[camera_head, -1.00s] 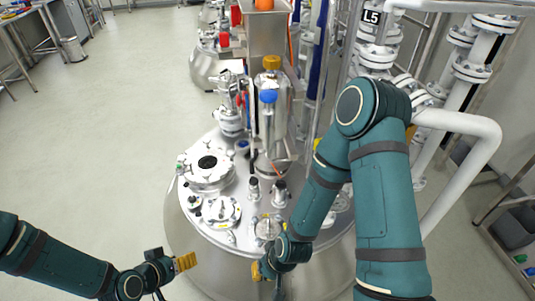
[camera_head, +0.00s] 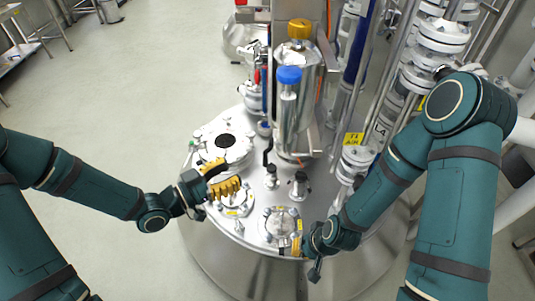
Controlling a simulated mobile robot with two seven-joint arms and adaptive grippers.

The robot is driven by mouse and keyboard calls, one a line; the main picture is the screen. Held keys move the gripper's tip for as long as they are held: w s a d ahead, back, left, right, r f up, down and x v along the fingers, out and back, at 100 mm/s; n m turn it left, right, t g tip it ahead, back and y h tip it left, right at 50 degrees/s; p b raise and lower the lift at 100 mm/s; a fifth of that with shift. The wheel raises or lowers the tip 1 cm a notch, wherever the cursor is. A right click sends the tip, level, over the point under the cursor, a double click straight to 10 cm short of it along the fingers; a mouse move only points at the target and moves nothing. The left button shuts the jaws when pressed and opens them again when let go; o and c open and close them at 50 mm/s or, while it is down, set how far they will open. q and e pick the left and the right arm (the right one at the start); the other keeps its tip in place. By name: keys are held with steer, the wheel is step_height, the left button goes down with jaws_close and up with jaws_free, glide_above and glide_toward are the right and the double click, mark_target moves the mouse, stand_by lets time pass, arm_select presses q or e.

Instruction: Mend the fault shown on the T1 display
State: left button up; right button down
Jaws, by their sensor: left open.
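The steel reactor vessel (camera_head: 215,222) stands in the middle, its lid crowded with ports and clamps. No T1 display can be made out. My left gripper (camera_head: 219,179) is open, its yellow finger pads apart, over the left front of the lid. It is just in front of the large round port (camera_head: 224,142) and partly hides a smaller clamped port (camera_head: 236,204). Whether it touches anything is unclear. My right gripper (camera_head: 298,245) is at the lid's front right edge, beside a round clamped port (camera_head: 279,225). Only one yellow pad shows clearly, so its opening cannot be judged.
A blue-capped steel cylinder (camera_head: 288,112) and a yellow-capped vessel (camera_head: 303,65) rise at the lid's back. Two dark-topped fittings (camera_head: 299,185) stand mid-lid. White flanged pipes (camera_head: 438,42) and a yellow tag (camera_head: 353,139) are at right.

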mark_target(265, 155)
arm_select(q)
steer(key=b+x, duration=0.1)
steer(key=x, duration=1)
steer(key=shift+o, duration=0.2)
steer(key=shift+a, duration=0.1)
jaws_close()
